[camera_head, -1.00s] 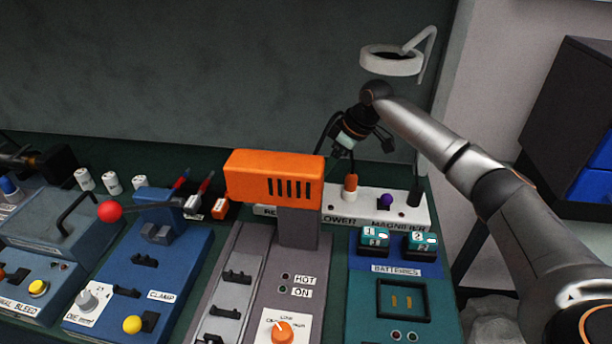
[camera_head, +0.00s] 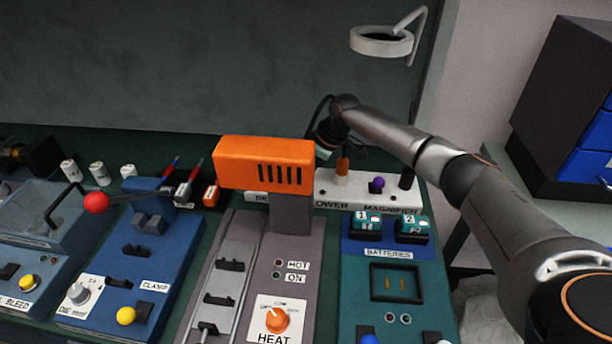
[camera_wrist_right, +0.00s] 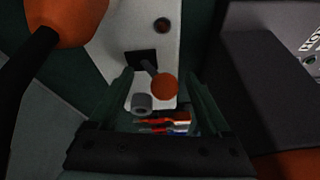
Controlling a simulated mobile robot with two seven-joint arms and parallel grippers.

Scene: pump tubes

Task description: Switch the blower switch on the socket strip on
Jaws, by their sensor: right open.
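The white socket strip (camera_head: 330,188) stands behind the stations in the head view, its label partly reading "LOWER". The blower switch, a grey lever with an orange ball (camera_wrist_right: 165,86), rises from a black slot in the strip (camera_wrist_right: 110,45) in the right wrist view. The lever leans toward the lower right there. My right gripper (camera_wrist_right: 158,78) is open, with its fingers on either side of the ball; I cannot tell if they touch it. My left gripper is not in view.
The battery station (camera_head: 390,262) lies in front. A dark round spot (camera_wrist_right: 162,25) is on the strip.

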